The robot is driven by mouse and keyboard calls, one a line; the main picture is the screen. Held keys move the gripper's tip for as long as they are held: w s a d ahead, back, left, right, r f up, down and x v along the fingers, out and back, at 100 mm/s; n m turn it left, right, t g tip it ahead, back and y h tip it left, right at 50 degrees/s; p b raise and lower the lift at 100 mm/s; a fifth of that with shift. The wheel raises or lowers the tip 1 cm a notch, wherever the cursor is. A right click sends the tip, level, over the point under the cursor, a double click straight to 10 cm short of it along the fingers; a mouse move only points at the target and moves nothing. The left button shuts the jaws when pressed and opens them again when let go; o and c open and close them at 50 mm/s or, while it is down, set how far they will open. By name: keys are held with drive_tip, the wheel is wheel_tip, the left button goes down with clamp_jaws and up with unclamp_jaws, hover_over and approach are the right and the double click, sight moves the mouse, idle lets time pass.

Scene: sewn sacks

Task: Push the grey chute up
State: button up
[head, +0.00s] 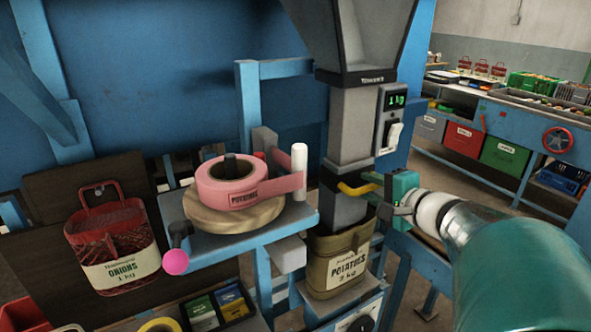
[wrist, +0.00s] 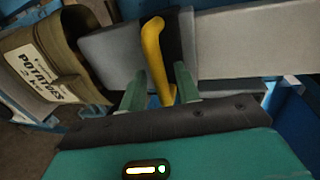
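The grey chute (head: 345,207) hangs below the hopper, with its lower end inside the open mouth of an olive potato sack (head: 340,264). A yellow handle (head: 354,188) sticks out from a dark collar on the chute. My gripper (head: 375,191) is at the handle, to the right of the chute. In the wrist view the chute (wrist: 110,48) runs sideways into the sack (wrist: 50,70). There the green fingers of my gripper (wrist: 160,88) stand apart, one on each side of the yellow handle (wrist: 154,55), with gaps visible. The fingertips' contact with the handle is unclear.
Left of the chute is a blue stand with a pink tape roll (head: 226,184) and a pink-knobbed lever (head: 175,261). A scale display (head: 396,99) is right of the upper chute. A red onion sack (head: 110,240) hangs at left. A blue workbench (head: 510,125) stands behind.

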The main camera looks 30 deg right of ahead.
drive_tip(key=shift+w, duration=0.4)
drive_tip(key=shift+s, duration=0.1)
clamp_jaws()
wheel_tip(320, 180, up, 17)
drive_tip(key=shift+f, duration=0.15)
idle(0.4)
unclamp_jaws()
drive_tip(key=shift+s, duration=0.1)
drive_tip(key=shift+f, duration=0.1)
drive_tip(key=v, duration=1.3)
drive_tip(key=shift+s, duration=0.3)
